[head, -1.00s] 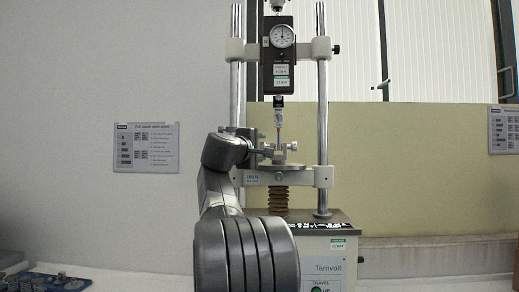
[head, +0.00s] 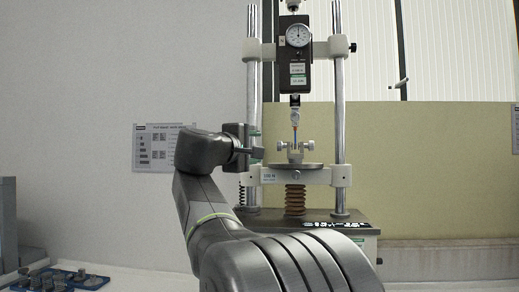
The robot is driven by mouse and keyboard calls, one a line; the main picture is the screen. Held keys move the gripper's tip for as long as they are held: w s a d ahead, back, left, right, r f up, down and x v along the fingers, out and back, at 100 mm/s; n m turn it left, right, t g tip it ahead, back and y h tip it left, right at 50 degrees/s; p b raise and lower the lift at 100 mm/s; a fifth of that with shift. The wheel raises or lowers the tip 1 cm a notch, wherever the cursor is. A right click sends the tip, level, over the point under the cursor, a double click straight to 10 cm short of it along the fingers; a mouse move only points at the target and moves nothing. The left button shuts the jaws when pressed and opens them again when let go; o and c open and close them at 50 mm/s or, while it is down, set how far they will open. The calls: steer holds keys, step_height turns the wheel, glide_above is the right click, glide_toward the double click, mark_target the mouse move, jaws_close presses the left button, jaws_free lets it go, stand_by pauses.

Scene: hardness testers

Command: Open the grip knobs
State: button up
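The tester's lower grip (head: 295,155) sits on a round plate between two steel columns. It has a small metal knob on its left side (head: 281,146) and one on its right side (head: 311,147). A thin specimen (head: 295,134), bluish and orange, stands upright between this grip and the upper grip (head: 295,115). My gripper (head: 260,149) is left of the left knob, at about its height, with a small visible gap between them. Its dark fingers are small and seen from behind, so their opening is unclear. Whether the knobs are loose cannot be seen.
A dial gauge (head: 298,36) hangs above the grips on the tester. The left column (head: 252,90) stands close by my gripper. A blue tray (head: 62,281) with small metal parts lies at the lower left. A paper sheet (head: 151,148) hangs on the wall.

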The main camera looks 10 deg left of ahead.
stand_by(0.3)
steer(key=r+g+p, duration=0.1)
steer(key=r+p, duration=0.1)
steer(key=p, duration=0.3)
steer(key=r+n+g+y+p, duration=0.1)
steer(key=r+p, duration=0.1)
steer(key=p, duration=0.3)
steer(key=r+g+p, duration=0.1)
steer(key=p, duration=0.4)
steer(key=shift+w+d+r+g, duration=0.15)
steer(key=shift+w+r+g, duration=0.25)
steer(key=x, duration=0.4)
steer(key=p+x, duration=0.1)
steer(key=x, duration=0.9)
steer(key=shift+f, duration=0.25)
